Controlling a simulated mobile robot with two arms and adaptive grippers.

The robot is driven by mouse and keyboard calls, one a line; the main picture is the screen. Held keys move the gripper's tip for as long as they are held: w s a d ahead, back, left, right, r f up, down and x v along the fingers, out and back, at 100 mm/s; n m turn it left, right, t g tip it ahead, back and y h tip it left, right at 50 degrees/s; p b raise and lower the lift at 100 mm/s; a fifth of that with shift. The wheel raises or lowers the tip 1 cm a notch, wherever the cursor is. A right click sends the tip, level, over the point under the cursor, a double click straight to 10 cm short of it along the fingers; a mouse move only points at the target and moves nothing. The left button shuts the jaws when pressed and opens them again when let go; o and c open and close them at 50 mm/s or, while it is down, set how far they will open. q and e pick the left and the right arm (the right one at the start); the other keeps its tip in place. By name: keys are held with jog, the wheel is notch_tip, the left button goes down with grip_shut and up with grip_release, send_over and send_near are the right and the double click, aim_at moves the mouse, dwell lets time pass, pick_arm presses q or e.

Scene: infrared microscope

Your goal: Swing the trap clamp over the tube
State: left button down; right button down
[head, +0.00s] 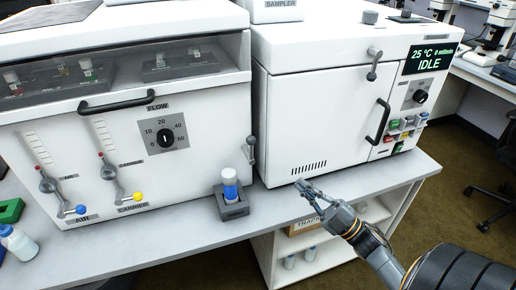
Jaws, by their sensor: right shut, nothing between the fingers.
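A tube with a blue lower part and a pale top (230,183) stands upright in a dark grey square holder (233,209) on the bench, in front of the left instrument. A small lever with a grey ball knob (251,143) sits at that instrument's right front edge, up and to the right of the tube. It may be the trap clamp; I cannot tell for sure. It is not over the tube. My right gripper (306,188) is shut and empty, at the bench's front edge, right of the tube and apart from it. My left gripper is not in view.
The left instrument (205,180) has flow levers and a dial. The right instrument (300,115) has a door handle (378,121) and a display reading IDLE (428,60). A white bottle (19,243) stands at far left. Bare bench lies left of the holder.

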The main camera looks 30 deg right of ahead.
jog(key=shift+s+r, duration=0.15)
jog(key=shift+r, duration=0.05)
jog(key=p+x, duration=0.4)
jog(key=x, duration=1)
jog(key=shift+a+n, duration=0.1)
jog(key=shift+n, duration=0.2)
